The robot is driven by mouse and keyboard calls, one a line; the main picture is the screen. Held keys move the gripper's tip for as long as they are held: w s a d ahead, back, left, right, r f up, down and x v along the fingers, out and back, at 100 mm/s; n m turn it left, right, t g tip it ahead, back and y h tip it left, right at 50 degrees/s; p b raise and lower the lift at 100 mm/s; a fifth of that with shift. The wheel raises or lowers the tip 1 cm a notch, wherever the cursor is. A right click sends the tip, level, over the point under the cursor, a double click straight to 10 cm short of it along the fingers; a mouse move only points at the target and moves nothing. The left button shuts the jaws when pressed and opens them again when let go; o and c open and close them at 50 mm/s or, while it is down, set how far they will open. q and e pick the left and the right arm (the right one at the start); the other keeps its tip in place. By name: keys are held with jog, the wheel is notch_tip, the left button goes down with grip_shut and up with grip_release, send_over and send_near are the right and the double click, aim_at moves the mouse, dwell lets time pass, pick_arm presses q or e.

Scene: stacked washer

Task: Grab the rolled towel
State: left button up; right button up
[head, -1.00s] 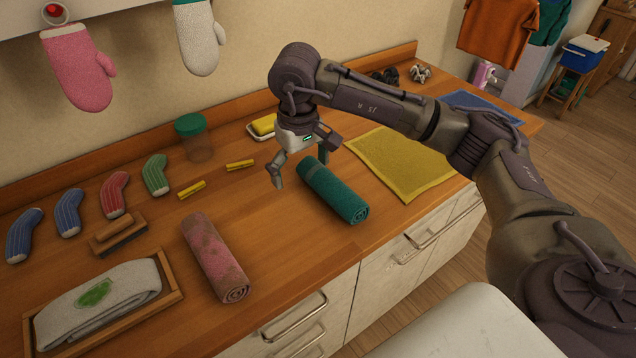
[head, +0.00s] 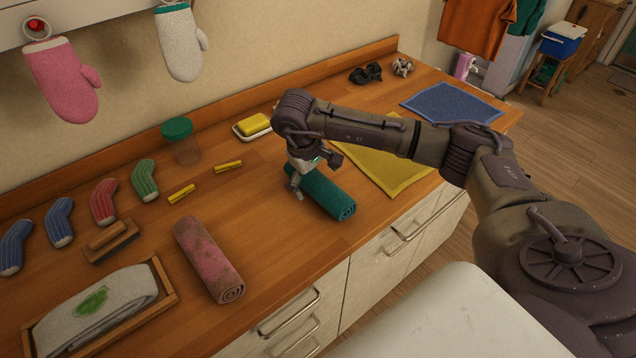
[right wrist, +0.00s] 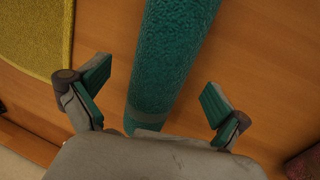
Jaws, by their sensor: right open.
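A rolled teal towel (head: 328,194) lies on the wooden counter, and my right gripper (head: 298,188) is lowered over its far end. In the right wrist view the teal towel (right wrist: 168,60) runs between the two spread fingers of the right gripper (right wrist: 155,98), with a gap on each side. The right gripper is open and holds nothing. In the head view its far finger is hidden. A second rolled towel, pink with brownish patches (head: 208,258), lies to the left on the counter. My left gripper is not in view.
A yellow cloth (head: 385,168) lies flat just right of the teal towel. A wooden tray (head: 172,296) with a folded white towel, a brush (head: 110,242), several socks, two yellow pegs and a green-lidded jar (head: 182,142) stand to the left. Bare counter separates the two rolls.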

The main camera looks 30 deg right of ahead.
jog(key=shift+x, duration=1.4)
jog(key=shift+w, duration=0.1)
jog(key=c, duration=1.3)
jog(key=shift+r, duration=0.15)
